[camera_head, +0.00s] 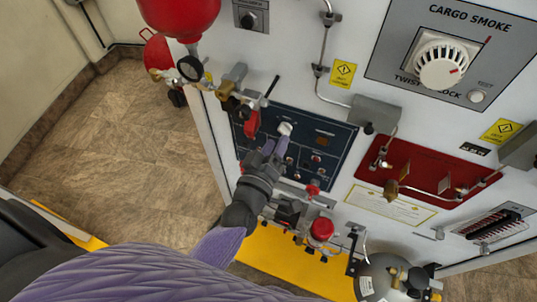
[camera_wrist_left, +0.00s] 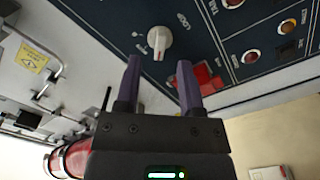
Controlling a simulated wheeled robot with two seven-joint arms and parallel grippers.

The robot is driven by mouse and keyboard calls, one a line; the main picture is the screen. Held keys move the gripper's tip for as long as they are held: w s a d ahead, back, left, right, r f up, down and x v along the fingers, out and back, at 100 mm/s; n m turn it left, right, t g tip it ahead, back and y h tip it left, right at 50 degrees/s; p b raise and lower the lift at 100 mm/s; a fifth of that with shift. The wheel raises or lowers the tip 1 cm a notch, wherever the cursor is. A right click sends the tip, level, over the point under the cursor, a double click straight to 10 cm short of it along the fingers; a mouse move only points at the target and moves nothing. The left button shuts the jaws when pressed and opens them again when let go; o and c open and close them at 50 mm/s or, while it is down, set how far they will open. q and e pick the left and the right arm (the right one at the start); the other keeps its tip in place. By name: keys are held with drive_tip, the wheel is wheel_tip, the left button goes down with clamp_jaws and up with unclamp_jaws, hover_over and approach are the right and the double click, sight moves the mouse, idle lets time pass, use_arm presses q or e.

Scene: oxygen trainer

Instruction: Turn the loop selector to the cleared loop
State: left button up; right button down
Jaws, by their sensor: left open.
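The loop selector (camera_head: 285,128) is a small white knob on the dark blue panel (camera_head: 335,134). It also shows in the left wrist view (camera_wrist_left: 159,40), beside the word LOOP, with a reddish mark on its grip edge toward my fingers. The position labels around it are too small to read. My left gripper (camera_head: 275,147) is open, its two purple fingers pointing at the knob. In the left wrist view the fingertips (camera_wrist_left: 160,63) lie on either side of the knob's line, just short of it, with nothing between them. My right gripper is in neither view.
A red switch cover (camera_wrist_left: 204,76) sits beside one finger. Brass valves (camera_head: 232,92) and a red bottle (camera_head: 180,15) stand out at left. A red-capped fitting (camera_head: 321,230) is below the panel. The cargo smoke dial (camera_head: 442,62) is at upper right.

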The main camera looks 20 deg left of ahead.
use_arm(q)
drive_tip(key=s, duration=0.7)
drive_tip(key=shift+a, duration=0.15)
drive_tip(key=s+f+m+g+b, duration=0.2)
drive_tip(key=s+f+g+b, duration=0.15)
drive_tip(key=f, duration=0.65)
drive_tip(key=s+f+m+g+h+b, duration=0.15)
drive_tip(key=f+b, duration=0.25)
drive_tip(key=f, duration=0.7)
drive_tip(key=s+f+m+g+b, duration=0.3)
drive_tip(key=f+b, duration=0.1)
drive_tip(key=f, duration=0.6)
drive_tip(key=s+a+f+m+g+y+b, duration=0.1)
drive_tip(key=s+a+f+m+g+b, duration=0.1)
drive_tip(key=s+f, duration=0.8)
drive_tip(key=s+a+f+m+g+y+b, duration=0.1)
drive_tip(key=s+a+f+m+g+b, duration=0.2)
drive_tip(key=s+f+g, duration=0.4)
drive_tip(key=s+a+f+b, duration=0.1)
drive_tip(key=s+f+b, duration=0.1)
drive_tip(key=s+f, duration=0.1)
drive_tip(key=shift+b, duration=0.3)
